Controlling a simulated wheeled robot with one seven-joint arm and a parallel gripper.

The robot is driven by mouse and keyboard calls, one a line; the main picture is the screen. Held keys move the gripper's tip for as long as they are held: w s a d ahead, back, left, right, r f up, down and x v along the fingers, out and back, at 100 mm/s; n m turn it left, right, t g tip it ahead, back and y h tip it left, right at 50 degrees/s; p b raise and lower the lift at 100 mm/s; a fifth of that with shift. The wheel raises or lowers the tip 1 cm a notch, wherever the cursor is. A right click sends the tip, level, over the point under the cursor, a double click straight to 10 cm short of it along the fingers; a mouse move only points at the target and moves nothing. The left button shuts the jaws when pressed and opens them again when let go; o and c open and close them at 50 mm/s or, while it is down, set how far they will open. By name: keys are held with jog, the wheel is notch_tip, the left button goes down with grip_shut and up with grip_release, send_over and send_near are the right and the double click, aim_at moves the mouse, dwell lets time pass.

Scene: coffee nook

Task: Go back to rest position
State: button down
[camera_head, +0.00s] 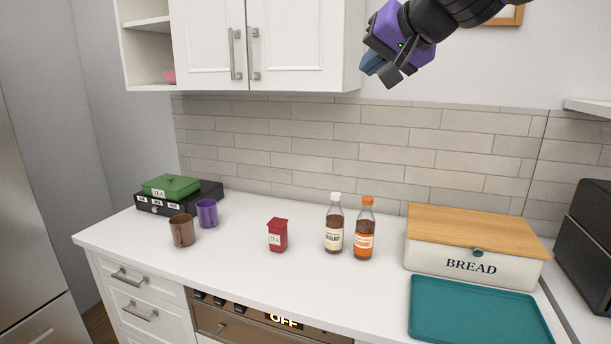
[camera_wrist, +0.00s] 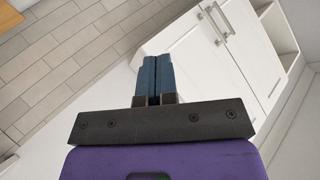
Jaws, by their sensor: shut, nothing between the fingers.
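My gripper (camera_head: 381,72) is raised high at the upper right of the head view, in front of the wall beside the white wall cabinet and well above the counter. In the wrist view my gripper (camera_wrist: 154,62) shows its two blue fingers pressed together with nothing between them. The tiled wall and the cabinet doors lie beyond the fingertips there.
The white counter (camera_head: 300,284) holds a brown mug (camera_head: 182,231), a purple mug (camera_head: 207,213), a red tea tin (camera_head: 277,236), two bottles (camera_head: 334,226) (camera_head: 364,230), a bread box (camera_head: 470,263), a teal tray (camera_head: 478,314) and a green tea box (camera_head: 171,187) on a black box. The wall cabinet (camera_head: 290,45) is close left of my gripper.

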jog(key=s+d+f+g+h, duration=0.2)
jog(key=s+d+f+h, duration=0.1)
jog(key=s+d+f, duration=0.6)
jog(key=s+d+f+g+h, duration=0.3)
jog(key=s+d+f, duration=0.7)
jog(key=s, duration=0.6)
jog(key=shift+s+d+f+n, duration=0.15)
jog(key=shift+f+n, duration=0.25)
